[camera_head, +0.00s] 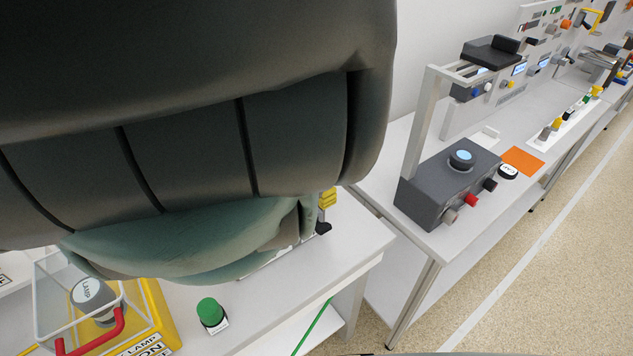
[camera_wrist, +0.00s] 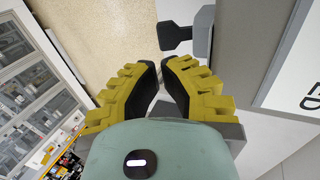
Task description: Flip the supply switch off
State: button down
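My gripper has yellow fingers with black pads, seen in the wrist view (camera_wrist: 159,66). Its tips are close together with nothing visible held between them. A dark paddle-shaped lever (camera_wrist: 175,38) on a grey mount, which looks like the supply switch handle, lies just beyond the tips, apart from them. In the head view, part of a yellow finger (camera_head: 327,198) shows past my arm, just above a black lever end (camera_head: 323,228) at the bench edge. My arm hides most of the switch, and its position cannot be read.
A yellow lamp box (camera_head: 152,306) and a green button (camera_head: 210,312) stand on the near bench. A dark grey control box (camera_head: 425,196) stands on the bench at right. A labelled panel (camera_wrist: 305,85) is right of the fingers. Floor (camera_head: 510,265) is clear at right.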

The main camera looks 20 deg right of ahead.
aim_at(328, 225)
jog(key=shift+p+x, duration=0.45)
jog(key=shift+x, duration=0.7)
jog(key=shift+p+x, duration=0.4)
jog(key=shift+x, duration=1.05)
jog(key=shift+s+f+p, duration=0.1)
jog(key=shift+s+p, duration=0.1)
jog(key=shift+p, duration=0.3)
